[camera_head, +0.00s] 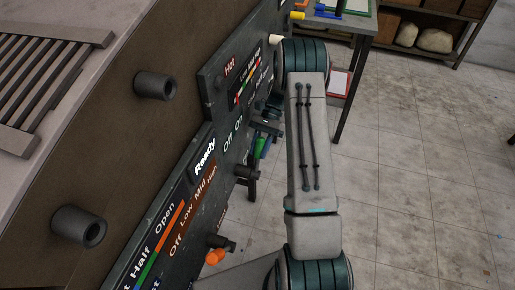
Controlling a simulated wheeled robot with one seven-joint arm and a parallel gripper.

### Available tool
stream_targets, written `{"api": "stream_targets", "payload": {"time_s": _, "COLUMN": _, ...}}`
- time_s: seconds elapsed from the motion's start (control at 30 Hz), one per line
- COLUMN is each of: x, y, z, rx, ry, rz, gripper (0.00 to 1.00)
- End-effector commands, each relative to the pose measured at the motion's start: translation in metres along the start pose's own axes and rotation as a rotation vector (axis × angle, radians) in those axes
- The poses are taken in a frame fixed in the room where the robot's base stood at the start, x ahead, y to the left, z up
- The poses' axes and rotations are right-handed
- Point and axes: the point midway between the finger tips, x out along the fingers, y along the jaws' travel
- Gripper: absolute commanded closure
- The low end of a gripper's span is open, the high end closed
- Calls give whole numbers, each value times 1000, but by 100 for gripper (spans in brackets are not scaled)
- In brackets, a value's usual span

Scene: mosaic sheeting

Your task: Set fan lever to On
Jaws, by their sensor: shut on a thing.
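The dark control panel (205,180) runs diagonally through the head view. A green lever handle (262,148) sticks out beside these labels; the word "fan" cannot be read, but this looks like the fan lever. My gripper (265,133) is at the green handle and shut on it. The fingers are small and dark, and the exact contact is partly hidden. Which label the lever points at cannot be told.
An orange lever (216,256) sits lower on the panel beside "Off Low Mid High". A black handle (247,174) juts out between it and the green one. A white knob (276,39) is higher up.

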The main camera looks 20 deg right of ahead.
Motion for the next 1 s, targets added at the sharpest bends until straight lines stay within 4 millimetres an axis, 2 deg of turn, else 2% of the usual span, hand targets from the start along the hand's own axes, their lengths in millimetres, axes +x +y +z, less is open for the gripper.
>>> {"api": "stream_targets", "payload": {"time_s": 0.47, "x": -2, "y": -1, "z": -1, "rx": 2, "ry": -9, "rz": 2, "gripper": 100}}
{"api": "stream_targets", "payload": {"time_s": 0.5, "x": -2, "y": -1, "z": -1, "rx": 1, "ry": -8, "rz": 2, "gripper": 61}}
{"api": "stream_targets", "payload": {"time_s": 0.53, "x": -2, "y": -1, "z": -1, "rx": 1, "ry": -8, "rz": 2, "gripper": 52}}
{"api": "stream_targets", "payload": {"time_s": 0.57, "x": -1, "y": -1, "z": -1, "rx": 1, "ry": -8, "rz": 2, "gripper": 50}}
{"api": "stream_targets", "payload": {"time_s": 0.83, "x": -1, "y": -1, "z": 0, "rx": 0, "ry": -9, "rz": 4, "gripper": 50}}
{"api": "stream_targets", "payload": {"time_s": 1.0, "x": -14, "y": -2, "z": -2, "rx": -1, "ry": -6, "rz": 2, "gripper": 50}}
